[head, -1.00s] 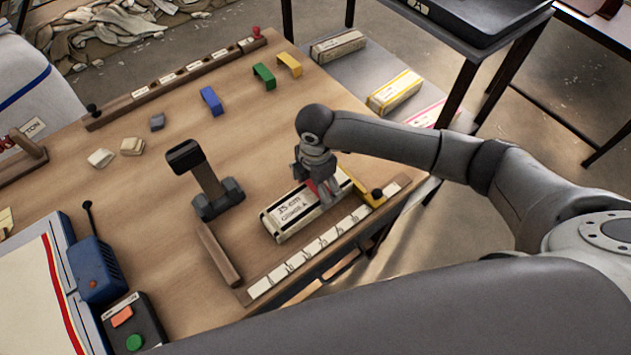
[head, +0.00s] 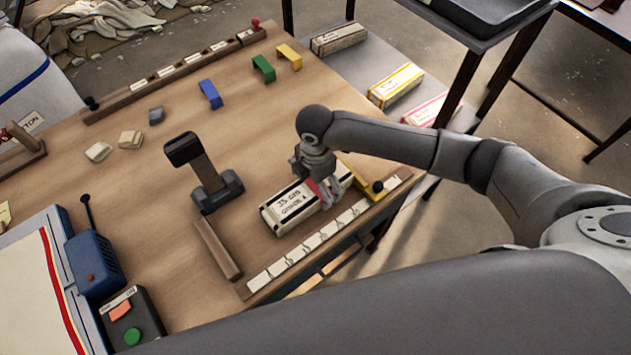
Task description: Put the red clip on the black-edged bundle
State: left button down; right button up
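The black-edged bundle (head: 285,211), cream with black edge bands and a label on top, lies flat near the table's front right edge, beside a yellow bracket (head: 357,176). My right gripper (head: 336,196) is over the bundle's right part, pointing down. Its fingers look spread apart. A bit of the red clip (head: 313,187) shows beside the fingers, at the bundle's top. Most of the clip is hidden by the gripper, so I cannot tell how fully it sits around the bundle. My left gripper is not in view.
A marked strip (head: 298,252) runs along the table's edge in front of the bundle. A dark upright stand (head: 208,182) is left of it. Blue (head: 210,94), green (head: 263,68) and yellow (head: 289,56) clips stand farther back. Other bundles lie on the grey side surface (head: 385,58).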

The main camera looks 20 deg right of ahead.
notch_tip(320, 180, up, 12)
dwell(0.6)
